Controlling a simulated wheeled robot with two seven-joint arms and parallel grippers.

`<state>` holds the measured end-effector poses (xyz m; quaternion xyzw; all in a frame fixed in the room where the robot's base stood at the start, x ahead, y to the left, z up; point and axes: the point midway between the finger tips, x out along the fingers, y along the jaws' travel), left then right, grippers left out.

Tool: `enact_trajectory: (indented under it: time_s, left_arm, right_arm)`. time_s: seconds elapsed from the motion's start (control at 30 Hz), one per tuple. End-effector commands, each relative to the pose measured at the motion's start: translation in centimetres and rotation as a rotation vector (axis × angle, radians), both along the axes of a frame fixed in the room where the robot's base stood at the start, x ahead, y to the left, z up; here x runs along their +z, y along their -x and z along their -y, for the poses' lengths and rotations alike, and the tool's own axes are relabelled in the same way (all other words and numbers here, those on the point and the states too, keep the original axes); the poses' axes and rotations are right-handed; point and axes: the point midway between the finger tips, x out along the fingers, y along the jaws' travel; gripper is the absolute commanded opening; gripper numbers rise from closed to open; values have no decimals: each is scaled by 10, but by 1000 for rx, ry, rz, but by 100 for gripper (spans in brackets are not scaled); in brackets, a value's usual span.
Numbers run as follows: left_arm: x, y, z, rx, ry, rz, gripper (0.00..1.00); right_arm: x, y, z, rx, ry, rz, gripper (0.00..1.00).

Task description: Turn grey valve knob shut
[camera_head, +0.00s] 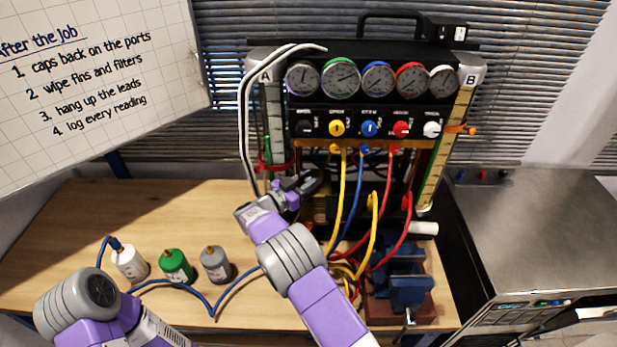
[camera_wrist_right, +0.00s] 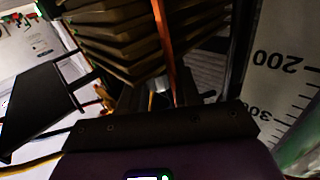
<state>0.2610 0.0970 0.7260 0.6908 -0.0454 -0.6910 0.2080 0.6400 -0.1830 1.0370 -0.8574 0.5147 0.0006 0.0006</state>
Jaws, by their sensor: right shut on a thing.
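The gauge rig (camera_head: 350,100) stands at the back of the bench. A dark knob (camera_head: 305,127) sits at the left end of its row of coloured knobs, clear of my grippers. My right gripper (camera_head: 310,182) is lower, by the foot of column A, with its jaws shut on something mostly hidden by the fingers. In the right wrist view a small light grey piece (camera_wrist_right: 160,78) shows between the jaws; it appears to be the grey valve knob, though its shape and turn cannot be read. My left arm shows at bottom left; its gripper is out of view.
Yellow, blue and red hoses (camera_head: 352,205) hang right of my right gripper. White, green (camera_head: 177,266) and grey canisters stand on the bench at left, with a blue lead around them. A blue vise (camera_head: 408,285) sits at right. A white tube (camera_head: 243,120) arches beside column A.

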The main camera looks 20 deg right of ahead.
Motion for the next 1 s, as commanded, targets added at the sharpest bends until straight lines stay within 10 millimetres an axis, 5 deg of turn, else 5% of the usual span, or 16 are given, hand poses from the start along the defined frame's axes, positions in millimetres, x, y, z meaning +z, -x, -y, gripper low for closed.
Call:
enact_trajectory:
  time_s: [0.47,0.5,0.6,1.0]
  left_arm:
    - [1,0,0,0,0,0,43]
    - [1,0,0,0,0,0,43]
    - [1,0,0,0,0,0,43]
    - [2,0,0,0,0,0,43]
  right_arm:
    - [0,0,0,-19,4,0,2]
    - [0,0,0,-19,4,0,34]
    - [0,0,0,-19,3,0,49]
    - [1,3,-8,-16,1,0,50]
